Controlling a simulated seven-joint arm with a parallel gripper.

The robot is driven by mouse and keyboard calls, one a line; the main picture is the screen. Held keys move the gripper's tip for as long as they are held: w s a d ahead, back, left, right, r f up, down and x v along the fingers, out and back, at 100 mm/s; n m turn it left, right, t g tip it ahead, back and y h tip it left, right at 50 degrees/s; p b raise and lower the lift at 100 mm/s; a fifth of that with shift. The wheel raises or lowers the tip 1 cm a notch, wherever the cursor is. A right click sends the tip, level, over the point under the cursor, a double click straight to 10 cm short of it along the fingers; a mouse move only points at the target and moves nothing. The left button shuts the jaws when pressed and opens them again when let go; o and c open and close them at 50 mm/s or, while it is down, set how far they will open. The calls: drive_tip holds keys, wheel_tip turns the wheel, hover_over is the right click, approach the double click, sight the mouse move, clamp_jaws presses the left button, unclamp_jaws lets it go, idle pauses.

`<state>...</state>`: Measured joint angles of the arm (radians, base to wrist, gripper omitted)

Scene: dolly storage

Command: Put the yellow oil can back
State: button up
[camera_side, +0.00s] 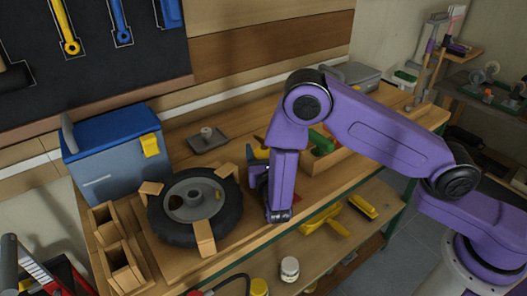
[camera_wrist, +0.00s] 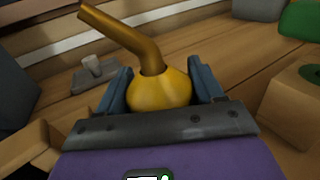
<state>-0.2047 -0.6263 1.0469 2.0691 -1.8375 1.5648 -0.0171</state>
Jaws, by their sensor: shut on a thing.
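The yellow oil can (camera_wrist: 158,93) sits between the two blue-grey fingers of my gripper (camera_wrist: 162,82) in the wrist view. It has a round yellow body and a long brownish spout that points up and to the left. In the side view my gripper (camera_side: 262,183) is over the wooden workbench (camera_side: 238,255), just right of the wheel. Only a small yellow part of the can (camera_side: 258,153) shows there, behind my arm. The can's underside is hidden, so I cannot tell whether it touches the bench.
A black-tyred wheel (camera_side: 234,192) lies on wooden supports to the left. A blue toolbox (camera_side: 112,165) stands behind it. A grey plate with a small peg (camera_side: 207,139) lies at the back of the bench. A wooden box (camera_side: 345,163) with a green item is to the right.

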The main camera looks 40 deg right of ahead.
drive_tip(key=shift+f, duration=0.15)
drive_tip(key=o, duration=1.1)
drive_tip(key=shift+o, duration=0.2)
drive_tip(key=shift+r, duration=0.2)
drive_tip(key=v, duration=0.5)
drive_tip(key=shift+s+a+r, duration=0.1)
drive_tip(key=shift+s, duration=0.05)
wheel_tip(320, 180, up, 7)
